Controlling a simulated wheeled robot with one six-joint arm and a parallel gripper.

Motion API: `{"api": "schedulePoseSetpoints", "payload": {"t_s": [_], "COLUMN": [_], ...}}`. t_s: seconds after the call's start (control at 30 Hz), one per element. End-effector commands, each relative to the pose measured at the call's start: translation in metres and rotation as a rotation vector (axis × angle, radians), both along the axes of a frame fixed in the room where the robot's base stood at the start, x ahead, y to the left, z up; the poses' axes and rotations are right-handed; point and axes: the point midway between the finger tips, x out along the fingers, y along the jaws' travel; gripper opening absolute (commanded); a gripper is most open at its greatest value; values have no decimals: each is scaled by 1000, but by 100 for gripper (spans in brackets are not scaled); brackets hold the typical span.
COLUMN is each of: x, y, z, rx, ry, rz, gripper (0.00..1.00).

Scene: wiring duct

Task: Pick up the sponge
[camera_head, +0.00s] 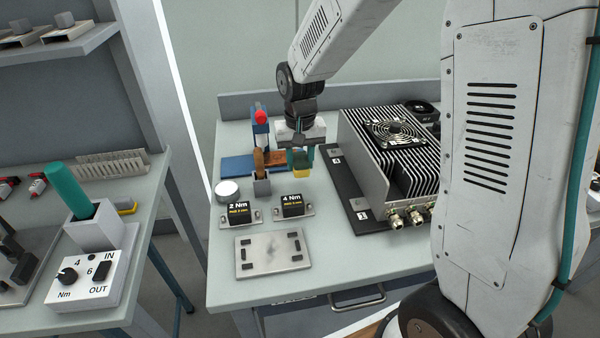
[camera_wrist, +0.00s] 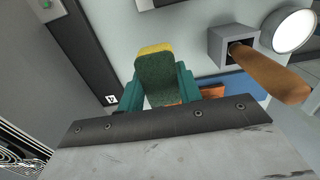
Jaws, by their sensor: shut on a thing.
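The sponge (camera_head: 302,168) is a small block, dark green with a yellow layer. My gripper (camera_head: 300,156) points down over the bench, with its teal fingers on both sides of the sponge and shut on it. In the wrist view the sponge (camera_wrist: 161,72) sits between the two fingertips of my gripper (camera_wrist: 159,86), its yellow end pointing away from the palm. I cannot tell whether its lower end touches the bench.
A grey holder (camera_head: 262,186) with a wooden handle (camera_head: 259,161) stands close left of the sponge. A finned unit with a fan (camera_head: 385,150) is at right.

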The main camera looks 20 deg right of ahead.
Motion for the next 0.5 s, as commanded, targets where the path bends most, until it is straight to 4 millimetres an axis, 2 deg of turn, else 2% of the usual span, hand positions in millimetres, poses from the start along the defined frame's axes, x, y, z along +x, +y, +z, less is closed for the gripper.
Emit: {"api": "schedulePoseSetpoints", "payload": {"t_s": [0.03,0.2,0.4,0.5], "x": [1,1,0,1], "y": [0,0,0,0], "z": [15,56,95,108], "rx": [1,1,0,1], "ry": [-7,-6,-4,-2], "rz": [0,0,0,0], "gripper": [11,11,11,11]}}
